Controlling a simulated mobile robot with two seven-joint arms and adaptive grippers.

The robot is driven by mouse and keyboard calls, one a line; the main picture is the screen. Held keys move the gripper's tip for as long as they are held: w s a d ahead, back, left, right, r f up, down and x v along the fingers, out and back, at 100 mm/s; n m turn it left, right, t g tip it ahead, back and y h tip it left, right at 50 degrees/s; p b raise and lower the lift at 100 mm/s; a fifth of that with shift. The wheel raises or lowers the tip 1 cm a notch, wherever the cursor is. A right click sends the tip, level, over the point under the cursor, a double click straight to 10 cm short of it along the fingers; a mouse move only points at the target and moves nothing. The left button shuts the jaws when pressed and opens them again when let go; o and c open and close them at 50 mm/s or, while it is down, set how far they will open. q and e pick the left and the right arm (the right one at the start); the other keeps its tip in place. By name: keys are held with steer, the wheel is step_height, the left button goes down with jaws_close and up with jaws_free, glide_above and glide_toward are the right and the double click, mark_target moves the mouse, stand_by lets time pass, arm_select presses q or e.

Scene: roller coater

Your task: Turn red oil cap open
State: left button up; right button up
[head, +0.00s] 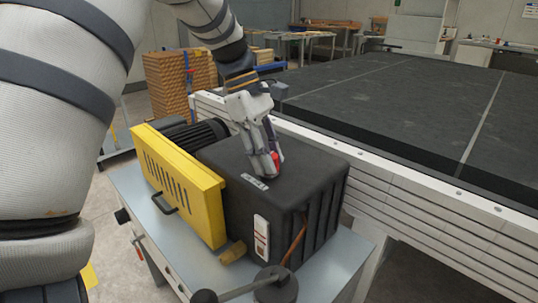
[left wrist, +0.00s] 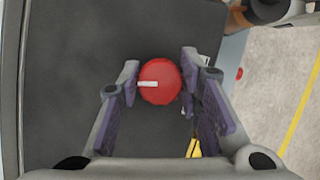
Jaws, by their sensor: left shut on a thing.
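The red oil cap (left wrist: 160,88) sits on top of the black pump housing (head: 310,166). In the left wrist view it is a red disc with a white mark pointing left. A small part of it shows in the head view (head: 276,160) behind my fingers. My left gripper (head: 268,168) points down onto the housing top. In the left wrist view its two fingers (left wrist: 160,84) stand on either side of the cap, shut on it. My right gripper is not in view.
A yellow guard (head: 178,190) and a ribbed black motor (head: 192,135) stand left of the housing on a grey metal cart (head: 190,262). A large dark bed (head: 400,100) with a white side frame (head: 420,200) lies behind and right. Stacked boxes (head: 178,85) stand at the back left.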

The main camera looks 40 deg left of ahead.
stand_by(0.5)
arm_select(q)
steer(key=o, duration=1.1)
steer(key=shift+o, duration=0.2)
steer(key=v, duration=1.2)
